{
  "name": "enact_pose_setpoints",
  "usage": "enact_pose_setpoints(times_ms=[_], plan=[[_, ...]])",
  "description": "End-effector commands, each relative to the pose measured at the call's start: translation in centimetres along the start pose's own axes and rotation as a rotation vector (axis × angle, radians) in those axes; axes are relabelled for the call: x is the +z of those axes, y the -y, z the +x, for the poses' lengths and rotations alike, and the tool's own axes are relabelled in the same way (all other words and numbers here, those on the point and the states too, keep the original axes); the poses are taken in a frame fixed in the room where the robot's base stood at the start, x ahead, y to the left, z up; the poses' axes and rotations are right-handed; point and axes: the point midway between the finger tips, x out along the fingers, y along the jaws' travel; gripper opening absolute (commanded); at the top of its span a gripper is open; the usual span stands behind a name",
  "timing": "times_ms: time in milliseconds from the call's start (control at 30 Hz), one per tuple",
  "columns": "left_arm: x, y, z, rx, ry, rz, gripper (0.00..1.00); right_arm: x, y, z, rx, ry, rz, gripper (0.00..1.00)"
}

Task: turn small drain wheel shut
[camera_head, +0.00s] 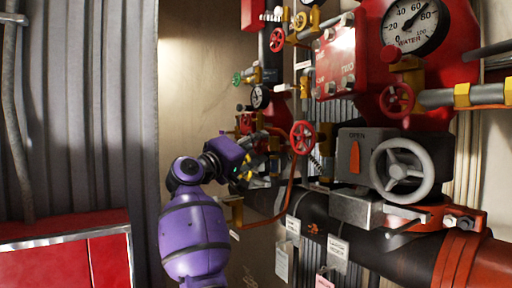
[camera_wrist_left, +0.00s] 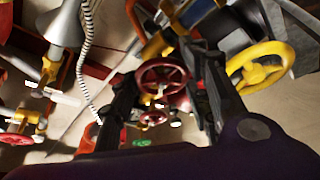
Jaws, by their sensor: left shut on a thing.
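My left arm is purple, and its gripper (camera_head: 268,152) reaches into the valve cluster left of the grey valve box in the head view. In the left wrist view a small red wheel (camera_wrist_left: 163,77) sits between the two dark fingers, and the gripper is shut on it. Which wheel this is in the head view is hard to tell, as the hand and fittings hide part of the cluster. A red handwheel (camera_head: 303,138) shows just right of the gripper there. My right gripper is not in view.
A grey handwheel (camera_head: 402,171) on a valve box and a large dark pipe (camera_head: 320,215) with hanging tags lie to the right.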

Motion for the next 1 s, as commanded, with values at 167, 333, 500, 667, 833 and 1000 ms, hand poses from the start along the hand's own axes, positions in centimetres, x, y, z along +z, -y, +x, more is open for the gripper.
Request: enact_pose_setpoints(times_ms=[167, 333, 500, 667, 833, 1000], plan=[[-0.2, -0.5, 0.0, 0.005, -0.003, 0.005, 0.18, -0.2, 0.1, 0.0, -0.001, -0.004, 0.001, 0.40], [-0.2, -0.5, 0.0, 0.005, -0.003, 0.004, 0.50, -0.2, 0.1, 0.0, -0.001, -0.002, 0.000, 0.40], [-0.1, -0.3, 0.0, 0.003, -0.002, 0.003, 0.60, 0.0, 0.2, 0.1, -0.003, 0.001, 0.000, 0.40], [-0.1, -0.2, 0.0, 0.002, -0.001, 0.001, 0.60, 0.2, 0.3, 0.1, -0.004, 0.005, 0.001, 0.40], [-0.1, -0.4, 0.0, -0.008, -0.002, -0.031, 0.60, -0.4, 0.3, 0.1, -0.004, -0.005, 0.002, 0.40], [-0.2, -1.0, 0.1, -0.053, -0.001, -0.151, 0.60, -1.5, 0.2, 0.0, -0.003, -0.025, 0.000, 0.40]])
